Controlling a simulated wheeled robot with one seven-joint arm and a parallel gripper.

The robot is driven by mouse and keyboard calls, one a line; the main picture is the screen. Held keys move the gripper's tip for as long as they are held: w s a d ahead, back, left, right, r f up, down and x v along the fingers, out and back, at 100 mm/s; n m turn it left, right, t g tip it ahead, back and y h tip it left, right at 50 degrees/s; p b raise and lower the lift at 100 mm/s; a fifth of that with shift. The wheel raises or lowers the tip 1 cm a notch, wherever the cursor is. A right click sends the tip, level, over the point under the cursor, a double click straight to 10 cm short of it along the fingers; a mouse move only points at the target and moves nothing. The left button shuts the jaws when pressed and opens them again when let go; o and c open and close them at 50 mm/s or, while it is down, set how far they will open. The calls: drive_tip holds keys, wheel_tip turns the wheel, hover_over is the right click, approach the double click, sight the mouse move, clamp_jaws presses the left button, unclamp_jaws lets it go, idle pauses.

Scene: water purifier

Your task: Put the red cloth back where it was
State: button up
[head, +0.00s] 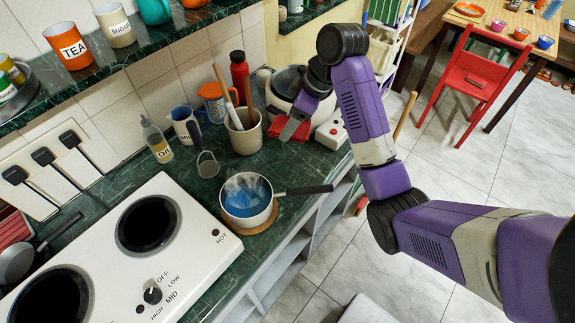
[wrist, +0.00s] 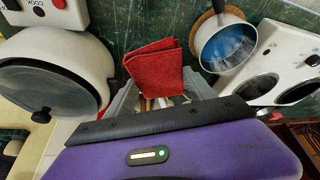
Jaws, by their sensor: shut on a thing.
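The red cloth (wrist: 155,72) is folded and held between the fingers of my gripper (wrist: 158,100) in the wrist view. It sticks out past the fingertips over the dark green counter. In the head view, my gripper (head: 292,130) points down in front of the white cooker, and parts of the red cloth (head: 303,133) show beside the fingers. The gripper is shut on the cloth. I cannot tell whether the cloth touches the counter.
A pot of blue liquid (head: 247,199) steams on a round wooden mat, its handle pointing right. A utensil holder (head: 243,132) stands left of my gripper. The white cooker (head: 283,92) with a dark lid is close behind. Bare counter (head: 290,165) lies between gripper and pot.

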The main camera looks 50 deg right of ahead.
sight(286, 169)
wheel_tip(286, 169, down, 17)
drive_tip(key=shift+f+p, duration=0.15)
drive_tip(key=shift+p, duration=0.35)
drive_tip(key=shift+f, duration=0.15)
drive_tip(key=o, duration=1.5)
drive_tip(key=shift+c, duration=0.2)
drive_tip(key=b+v, duration=0.1)
drive_tip(key=v, duration=1.1)
drive_tip(key=shift+r, duration=0.25)
drive_tip(key=shift+w, duration=0.1)
